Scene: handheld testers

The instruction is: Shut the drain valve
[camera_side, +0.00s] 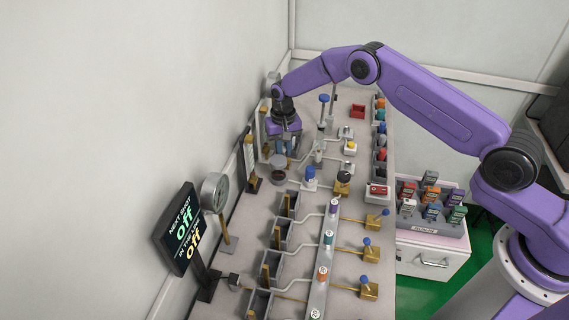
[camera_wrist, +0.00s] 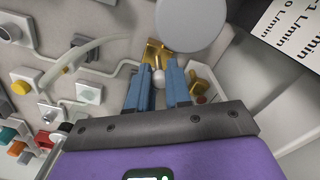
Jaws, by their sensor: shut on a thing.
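My gripper (camera_side: 284,148) is at the far left part of the bench, beside the wall, pointing down. In the wrist view its two blue fingers (camera_wrist: 160,82) stand on either side of a small pale round knob (camera_wrist: 158,77) and are shut on it. A brass fitting (camera_wrist: 153,51) shows just beyond the knob, and another brass piece (camera_wrist: 198,84) lies to the right of the fingers. The knob appears to belong to this brass valve; no label on it is readable, so I cannot tell its name or whether it is closed. In the side view the fingers hide the knob.
A round grey disc (camera_wrist: 188,24) stands close beyond the fingertips. Pale pipes and fittings (camera_wrist: 89,94) lie to the left. A dark display (camera_side: 181,232) and a round gauge (camera_side: 214,192) stand along the wall. A rack of handheld testers (camera_side: 431,208) sits at the right.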

